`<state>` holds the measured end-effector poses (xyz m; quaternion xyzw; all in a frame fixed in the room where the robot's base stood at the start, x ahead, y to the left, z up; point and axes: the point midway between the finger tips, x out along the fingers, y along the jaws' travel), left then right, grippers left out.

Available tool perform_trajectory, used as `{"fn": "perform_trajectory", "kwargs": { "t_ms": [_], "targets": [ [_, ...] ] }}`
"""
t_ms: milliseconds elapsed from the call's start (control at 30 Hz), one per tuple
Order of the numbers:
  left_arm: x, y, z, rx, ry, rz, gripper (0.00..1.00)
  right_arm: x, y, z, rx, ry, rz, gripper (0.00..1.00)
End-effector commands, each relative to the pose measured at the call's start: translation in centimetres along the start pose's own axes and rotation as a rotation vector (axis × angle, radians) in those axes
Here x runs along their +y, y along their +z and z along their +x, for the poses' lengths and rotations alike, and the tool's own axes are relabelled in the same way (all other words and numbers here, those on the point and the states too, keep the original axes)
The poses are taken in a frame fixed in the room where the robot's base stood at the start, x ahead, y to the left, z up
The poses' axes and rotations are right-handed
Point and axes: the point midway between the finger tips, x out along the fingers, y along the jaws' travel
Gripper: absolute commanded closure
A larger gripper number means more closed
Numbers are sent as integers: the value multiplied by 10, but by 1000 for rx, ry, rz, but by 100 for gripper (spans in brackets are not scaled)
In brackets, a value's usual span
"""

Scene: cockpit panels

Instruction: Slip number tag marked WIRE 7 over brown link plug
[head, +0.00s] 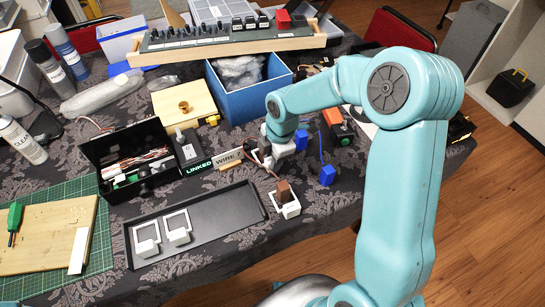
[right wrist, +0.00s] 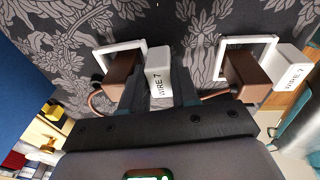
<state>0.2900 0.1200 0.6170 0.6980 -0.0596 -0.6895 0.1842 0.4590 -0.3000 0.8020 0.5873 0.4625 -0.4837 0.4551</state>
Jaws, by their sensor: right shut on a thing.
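My right gripper (head: 268,158) is low over the dark cloth, beside the WIRE 7 sign. In the right wrist view its fingers (right wrist: 159,92) are shut on the white label block of a WIRE 7 number tag (right wrist: 160,70). This tag's square frame appears to be around a brown link plug (right wrist: 121,72), but its near edge is hidden. A second brown plug (right wrist: 243,72) stands in another WIRE 7 tag (right wrist: 288,76); in the head view this plug (head: 283,190) is upright. A thin brown wire shows by both plugs. My left gripper is not in view.
A black tray (head: 205,232) with two white tags lies in front. The WIRE 7 sign (head: 228,157) and an open black box (head: 112,145) are to the left. A blue bin (head: 262,100) stands behind, and blue pieces (head: 327,175) lie to the right.

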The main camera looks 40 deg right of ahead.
Motion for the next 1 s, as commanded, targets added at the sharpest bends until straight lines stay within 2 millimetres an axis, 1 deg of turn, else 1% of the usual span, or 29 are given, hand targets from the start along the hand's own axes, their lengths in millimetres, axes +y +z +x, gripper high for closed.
{"fn": "perform_trajectory", "kwargs": {
  "t_ms": [267, 300, 367, 400, 667, 767, 867, 967, 1000],
  "targets": [
    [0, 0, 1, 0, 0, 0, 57, 0, 0, 1, 0, 0, 0, 100],
    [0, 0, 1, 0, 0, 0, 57, 0, 0, 1, 0, 0, 0, 67],
    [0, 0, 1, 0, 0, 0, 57, 0, 0, 1, 0, 0, 0, 48],
    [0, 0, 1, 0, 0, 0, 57, 0, 0, 1, 0, 0, 0, 41],
    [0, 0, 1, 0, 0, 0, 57, 0, 0, 1, 0, 0, 0, 41],
    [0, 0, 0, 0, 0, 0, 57, 0, 0, -5, 0, 2, 0, 41],
    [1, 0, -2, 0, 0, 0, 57, 1, 0, -22, 0, 4, 1, 41],
    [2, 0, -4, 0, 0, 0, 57, 2, 0, -46, -1, 7, 0, 41],
    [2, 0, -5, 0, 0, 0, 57, 1, 0, -58, 0, 8, 1, 41]
  ]
}}
